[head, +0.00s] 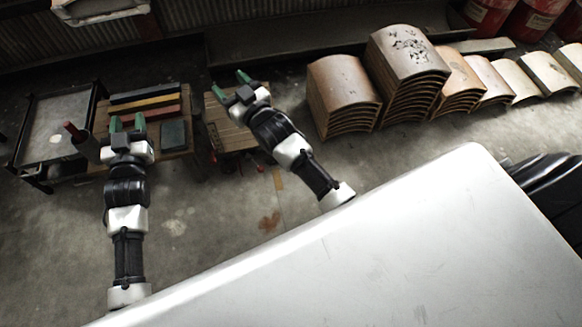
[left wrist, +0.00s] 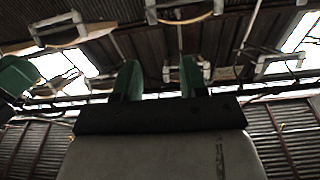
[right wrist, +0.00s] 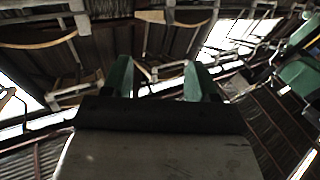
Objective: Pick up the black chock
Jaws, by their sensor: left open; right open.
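I cannot clearly pick out the black chock in any view. In the head view, a low wooden table holds a dark bar (head: 147,88), a yellow bar (head: 146,103) and a red bar (head: 155,114). A flat dark greenish block (head: 173,136) lies in front of them; I cannot tell if it is the chock. My left gripper (head: 127,123) is open and empty, seen over the table's left part and hiding some of it. My right gripper (head: 230,84) is open and empty, seen over a slatted wooden surface (head: 228,133). Both wrist views look up, past open fingers.
A dark-framed cart (head: 52,118) stands at the left. Stacks of curved brown panels (head: 342,88) stand at the back right, with red drums (head: 490,14) behind. A large white surface (head: 400,250) fills the front. Hangers (right wrist: 175,35) hang overhead.

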